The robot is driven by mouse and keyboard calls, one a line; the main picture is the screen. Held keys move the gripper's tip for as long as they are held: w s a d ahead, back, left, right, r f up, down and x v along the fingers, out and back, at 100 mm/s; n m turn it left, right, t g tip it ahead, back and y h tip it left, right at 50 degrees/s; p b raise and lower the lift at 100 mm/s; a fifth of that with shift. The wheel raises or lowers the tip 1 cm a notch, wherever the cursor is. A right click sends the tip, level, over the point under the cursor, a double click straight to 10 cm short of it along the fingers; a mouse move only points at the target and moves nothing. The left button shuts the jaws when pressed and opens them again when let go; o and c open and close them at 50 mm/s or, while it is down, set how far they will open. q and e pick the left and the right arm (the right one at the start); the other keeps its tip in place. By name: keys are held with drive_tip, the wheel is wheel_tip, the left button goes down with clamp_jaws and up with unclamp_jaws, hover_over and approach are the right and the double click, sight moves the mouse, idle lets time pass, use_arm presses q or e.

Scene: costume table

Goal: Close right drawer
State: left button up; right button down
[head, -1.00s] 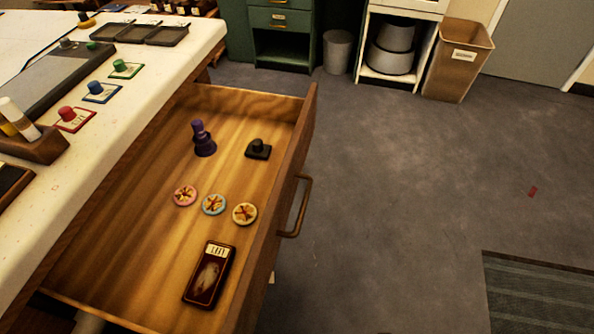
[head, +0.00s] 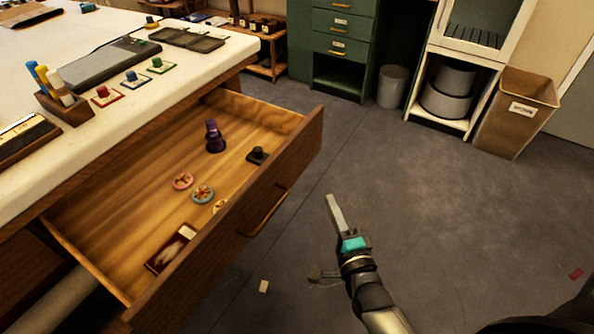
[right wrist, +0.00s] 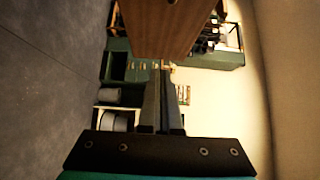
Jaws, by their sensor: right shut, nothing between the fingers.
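The right drawer (head: 150,225) is wooden and pulled well out from under the table. Its front panel has a bar handle (head: 267,213). Inside are a purple stamp (head: 214,138), a small black stamp (head: 256,155), several round badges (head: 203,194) and a dark, flat labelled case (head: 170,248). My right gripper (head: 333,200) is shut and empty, over the floor to the right of the drawer front, apart from it in the picture. In the right wrist view its fingers (right wrist: 164,95) are together, and a brown wooden panel (right wrist: 170,28) lies beyond them. My left gripper is not in view.
The white-topped table (head: 40,180) carries stamps, a tray and a pen holder (head: 65,108). A green cabinet (head: 340,45), a grey bin (head: 392,88), a white shelf unit (head: 460,75) and a brown bin (head: 515,110) stand behind.

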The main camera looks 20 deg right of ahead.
drive_tip(key=w, duration=0.2)
drive_tip(key=b, duration=0.3)
approach(300, 158)
drive_tip(key=w+d, duration=0.2)
drive_tip(key=w, duration=0.2)
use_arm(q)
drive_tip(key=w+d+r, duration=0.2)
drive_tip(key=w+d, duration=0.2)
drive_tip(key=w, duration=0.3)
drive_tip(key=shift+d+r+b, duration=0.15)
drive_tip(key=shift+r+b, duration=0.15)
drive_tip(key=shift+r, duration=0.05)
use_arm(e)
drive_tip(key=shift+w+a, duration=0.7)
drive_tip(key=shift+w, duration=0.15)
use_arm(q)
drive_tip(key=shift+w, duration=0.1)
